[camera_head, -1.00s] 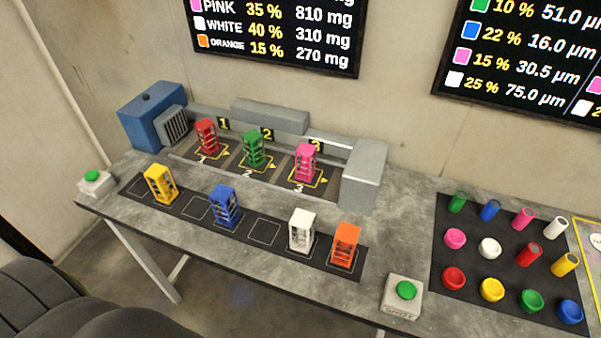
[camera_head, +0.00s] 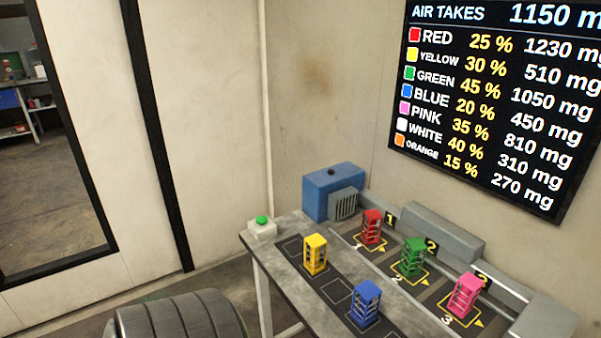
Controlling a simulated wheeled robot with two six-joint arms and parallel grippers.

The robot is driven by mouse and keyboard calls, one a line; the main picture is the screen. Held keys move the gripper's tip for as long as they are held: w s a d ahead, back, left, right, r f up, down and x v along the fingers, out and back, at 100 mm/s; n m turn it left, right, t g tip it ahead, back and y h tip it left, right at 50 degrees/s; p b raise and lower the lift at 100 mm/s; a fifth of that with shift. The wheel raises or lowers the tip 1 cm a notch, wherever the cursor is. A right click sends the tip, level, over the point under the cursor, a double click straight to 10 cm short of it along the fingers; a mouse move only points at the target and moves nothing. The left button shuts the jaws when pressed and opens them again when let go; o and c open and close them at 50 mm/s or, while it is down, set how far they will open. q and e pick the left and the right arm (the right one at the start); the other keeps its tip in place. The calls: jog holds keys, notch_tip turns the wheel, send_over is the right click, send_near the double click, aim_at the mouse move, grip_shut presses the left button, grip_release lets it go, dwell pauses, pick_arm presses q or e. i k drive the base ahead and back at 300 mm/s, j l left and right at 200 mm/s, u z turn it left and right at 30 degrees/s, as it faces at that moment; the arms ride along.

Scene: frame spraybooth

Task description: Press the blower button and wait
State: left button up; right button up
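A green push button (camera_head: 262,219) on a small pale box stands at the left end of the grey table, near the blue blower unit (camera_head: 322,200) with its grey grille. I cannot read any label on this button box. A red frame (camera_head: 372,227) stands at spot 1, a green frame (camera_head: 412,257) at spot 2 and a pink frame (camera_head: 466,295) at spot 3. Neither of my grippers is in view.
A yellow frame (camera_head: 315,254) and a blue frame (camera_head: 365,303) stand on the dark front strip, with an empty marked square between them. A wall screen (camera_head: 490,100) lists air takes by colour. A doorway (camera_head: 50,140) is at the left.

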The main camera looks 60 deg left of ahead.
aim_at(261, 220)
jog(key=u, duration=2.15)
